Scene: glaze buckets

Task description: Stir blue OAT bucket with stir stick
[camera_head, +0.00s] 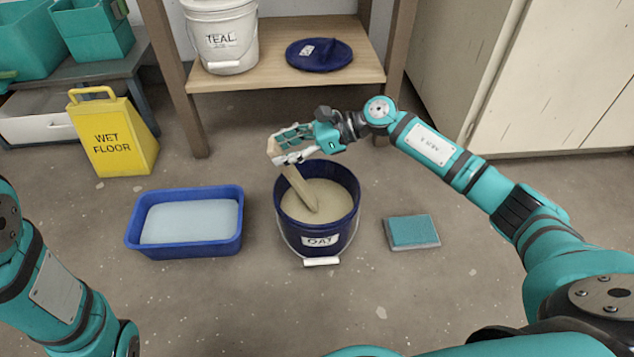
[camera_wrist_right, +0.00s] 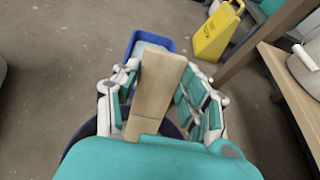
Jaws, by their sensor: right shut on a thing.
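The blue OAT bucket (camera_head: 318,238) stands on the floor in the middle of the head view, filled with beige glaze. Its handle hangs down at the front. My right gripper (camera_head: 282,147) is above the bucket's back left rim, shut on the wooden stir stick (camera_head: 302,190). The stick slants down to the right, and its lower end is in the glaze. In the right wrist view the stick (camera_wrist_right: 155,88) stands between the two fingers, and the bucket is mostly hidden behind my gripper. My left arm shows at the lower left, but its gripper is out of view.
A blue tub (camera_head: 238,222) of pale liquid sits left of the bucket, and a teal sponge (camera_head: 411,231) lies to the right. A yellow wet-floor sign (camera_head: 112,137) stands at the left. Behind, a wooden shelf (camera_head: 270,82) holds a white TEAL bucket (camera_head: 222,40) and blue lid (camera_head: 320,56).

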